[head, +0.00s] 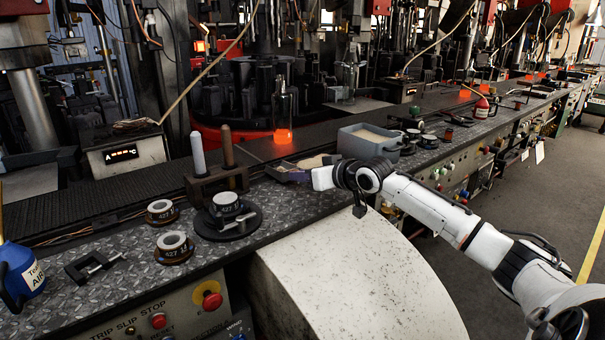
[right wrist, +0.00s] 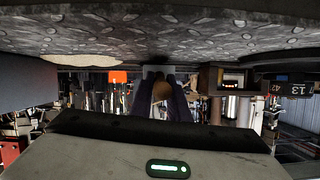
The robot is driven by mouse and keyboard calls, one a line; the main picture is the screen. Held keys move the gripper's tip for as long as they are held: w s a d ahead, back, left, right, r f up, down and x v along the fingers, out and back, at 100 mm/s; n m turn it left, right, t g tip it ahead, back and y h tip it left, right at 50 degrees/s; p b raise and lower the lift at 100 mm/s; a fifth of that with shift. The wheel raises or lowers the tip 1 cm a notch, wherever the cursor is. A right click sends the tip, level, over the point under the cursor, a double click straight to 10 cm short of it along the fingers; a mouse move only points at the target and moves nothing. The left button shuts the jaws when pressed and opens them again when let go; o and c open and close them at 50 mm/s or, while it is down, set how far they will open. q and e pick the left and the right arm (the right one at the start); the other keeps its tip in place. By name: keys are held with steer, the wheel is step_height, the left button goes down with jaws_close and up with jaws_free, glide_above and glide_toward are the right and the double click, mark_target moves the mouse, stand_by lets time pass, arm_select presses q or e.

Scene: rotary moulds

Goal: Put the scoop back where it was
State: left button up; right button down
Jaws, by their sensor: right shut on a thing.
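The fingers and arm hide much of the scoop in the head view. A flat patch of tan powder (head: 316,160) lies beside the gripper and the bin; it also shows in the right wrist view (right wrist: 80,60). My left gripper is not in view.
A wooden rack (head: 215,184) with two upright sticks stands left of the gripper. Ring-shaped moulds (head: 173,243) and a round black stand (head: 228,222) are in front. A glowing bottle (head: 283,115) stands behind. Bare tread plate (head: 285,203) lies between.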

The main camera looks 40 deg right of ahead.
steer(key=c, duration=1.7)
jaws_free()
steer(key=shift+f, duration=0.1)
steer(key=shift+c, duration=0.2)
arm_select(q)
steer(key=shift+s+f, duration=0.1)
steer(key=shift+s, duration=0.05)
arm_select(e)
steer(key=shift+o, duration=0.3)
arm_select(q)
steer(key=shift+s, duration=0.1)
arm_select(e)
steer(key=shift+r, duration=0.4)
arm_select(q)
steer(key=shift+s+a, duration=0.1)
arm_select(e)
steer(key=v, duration=1.2)
steer(key=shift+r, duration=0.15)
